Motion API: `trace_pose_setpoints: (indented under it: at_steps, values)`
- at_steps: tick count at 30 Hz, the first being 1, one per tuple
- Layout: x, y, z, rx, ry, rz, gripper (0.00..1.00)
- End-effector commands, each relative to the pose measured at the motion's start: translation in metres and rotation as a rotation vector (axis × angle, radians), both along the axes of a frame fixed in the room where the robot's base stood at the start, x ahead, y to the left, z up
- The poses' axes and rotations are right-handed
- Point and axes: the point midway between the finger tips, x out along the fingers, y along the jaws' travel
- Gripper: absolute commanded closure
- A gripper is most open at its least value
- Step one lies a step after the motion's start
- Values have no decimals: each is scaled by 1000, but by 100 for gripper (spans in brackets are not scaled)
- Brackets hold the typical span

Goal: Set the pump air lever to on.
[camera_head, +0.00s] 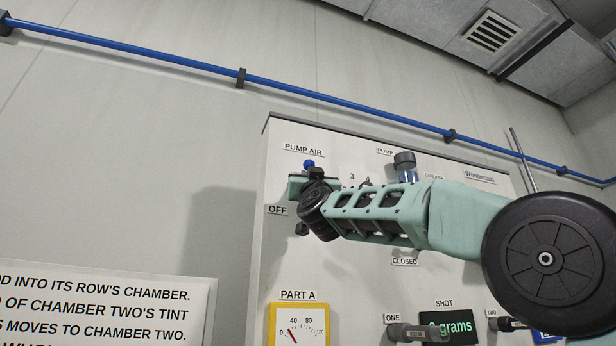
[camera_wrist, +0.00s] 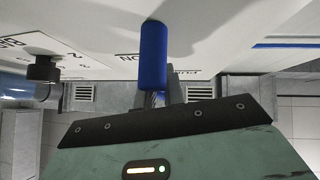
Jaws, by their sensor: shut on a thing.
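The pump air lever has a blue handle; its tip (camera_head: 309,163) shows in the head view just below the "PUMP AIR" label (camera_head: 303,149). My gripper (camera_head: 312,176) is at the lever and shut on it, hiding most of it there. The "OFF" label (camera_head: 277,210) is lower left of my gripper. In the wrist view the blue handle (camera_wrist: 153,55) stands out from the panel above the dark front edge of my gripper (camera_wrist: 155,112). An upside-down "ON" label (camera_wrist: 128,57) is beside the handle. The lever's pivot is hidden.
The white panel (camera_head: 285,255) carries a yellow-framed PART A gauge (camera_head: 299,326), a green SHOT display (camera_head: 449,328) and grey handles (camera_head: 418,333) low down. A dark-capped fitting (camera_head: 405,162) stands just behind my arm. A blue pipe (camera_head: 340,105) runs along the wall above.

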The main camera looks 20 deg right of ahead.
Motion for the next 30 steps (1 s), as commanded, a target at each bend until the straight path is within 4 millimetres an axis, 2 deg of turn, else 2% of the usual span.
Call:
trace_pose_setpoints:
  at_steps: [1,14,15,17,18,30]
  values:
    - [-6,0,9,9,-17,1,100]
    - [-7,-2,10,19,-18,-1,100]
    - [-7,-2,10,19,-18,-1,87]
    - [-7,-2,10,19,-18,-2,70]
    - [-7,-2,9,19,-17,-1,68]
    - [-6,-1,1,18,-9,-1,68]
